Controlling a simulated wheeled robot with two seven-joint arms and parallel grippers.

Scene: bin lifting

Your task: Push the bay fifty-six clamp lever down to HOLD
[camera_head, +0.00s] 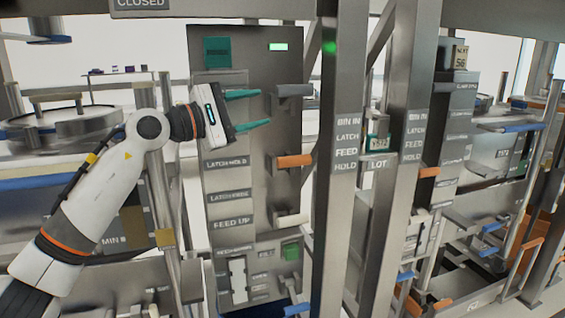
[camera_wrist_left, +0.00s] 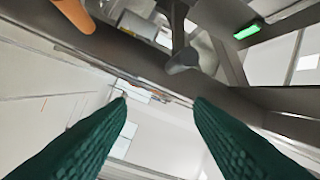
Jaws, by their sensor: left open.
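A grey panel (camera_head: 245,60) carries a grey lever (camera_head: 293,90), an orange lever (camera_head: 294,161) and a pale lever (camera_head: 291,221), one above another. I cannot read a lever label that says clamp on it. A small sign with 56 (camera_head: 460,57) is on a further panel to the right. My left gripper (camera_head: 264,108) is open and empty, its teal fingers left of the grey lever and apart from it. In the left wrist view the grey lever (camera_wrist_left: 182,60) and the orange lever (camera_wrist_left: 75,14) show beyond the fingers. My right gripper is not in view.
A steel post (camera_head: 332,200) stands just right of the levers, with a second post (camera_head: 400,160) beyond. A green lit indicator (camera_head: 278,46) is near the panel's top. A green block (camera_head: 290,251) is low on the panel. A round metal vessel (camera_head: 75,125) is at left.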

